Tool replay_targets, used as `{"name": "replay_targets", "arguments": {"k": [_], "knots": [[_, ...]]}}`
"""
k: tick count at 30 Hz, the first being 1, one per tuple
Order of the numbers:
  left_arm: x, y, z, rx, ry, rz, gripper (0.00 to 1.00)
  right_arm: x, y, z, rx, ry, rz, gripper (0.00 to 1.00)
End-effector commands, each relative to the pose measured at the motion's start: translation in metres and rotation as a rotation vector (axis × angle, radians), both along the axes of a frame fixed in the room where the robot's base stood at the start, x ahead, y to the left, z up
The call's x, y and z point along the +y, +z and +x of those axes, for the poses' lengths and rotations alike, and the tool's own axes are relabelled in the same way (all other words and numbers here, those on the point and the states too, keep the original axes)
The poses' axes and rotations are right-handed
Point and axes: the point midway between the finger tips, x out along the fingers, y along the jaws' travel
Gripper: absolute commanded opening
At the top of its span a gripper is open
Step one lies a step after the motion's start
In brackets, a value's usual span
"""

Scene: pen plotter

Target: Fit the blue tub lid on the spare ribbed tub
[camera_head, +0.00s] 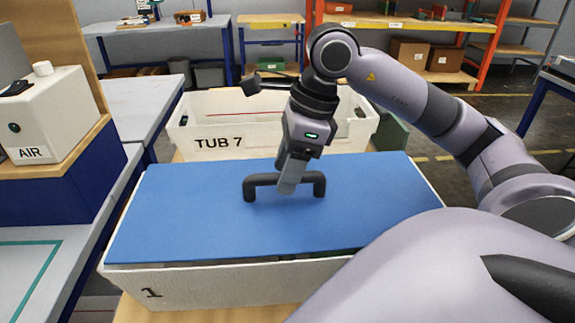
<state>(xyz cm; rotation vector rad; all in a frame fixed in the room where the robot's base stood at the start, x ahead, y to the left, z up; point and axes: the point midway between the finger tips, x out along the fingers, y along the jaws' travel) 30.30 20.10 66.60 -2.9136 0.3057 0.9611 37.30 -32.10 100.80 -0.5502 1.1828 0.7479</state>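The blue lid (200,225) lies over a white tub marked "1" (230,289) in the front middle. Along the front edge, a narrow dark gap with some contents shows between the lid and the tub wall. A black bar handle (262,180) stands on the lid. My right gripper (289,182) points down at the middle of this handle, with one finger in front of the bar. The other finger is hidden, so I cannot tell whether it grips the bar. My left gripper is not in view. I cannot tell which tub is the spare ribbed one.
An open white tub marked "TUB 7" (255,141) stands just behind the lid. A white box marked "AIR" (57,119) sits on a blue cabinet (60,172) at left. Grey benches (135,102) run along the left. Shelves stand at the back.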

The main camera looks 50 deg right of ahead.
Motion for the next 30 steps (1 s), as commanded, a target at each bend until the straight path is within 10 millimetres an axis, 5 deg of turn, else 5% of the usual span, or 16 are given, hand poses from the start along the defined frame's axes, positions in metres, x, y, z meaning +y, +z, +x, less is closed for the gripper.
{"name": "replay_targets", "arguments": {"k": [7, 19, 30], "knots": [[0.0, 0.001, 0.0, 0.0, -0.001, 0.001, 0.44, -0.002, 0.006, -0.001, 0.0, -0.001, -0.001, 0.52], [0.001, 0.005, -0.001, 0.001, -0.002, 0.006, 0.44, -0.015, 0.061, -0.012, -0.002, -0.001, 0.0, 0.52], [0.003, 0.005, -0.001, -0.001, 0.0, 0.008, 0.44, -0.016, 0.068, -0.014, 0.0, 0.0, 0.0, 0.52]]}}
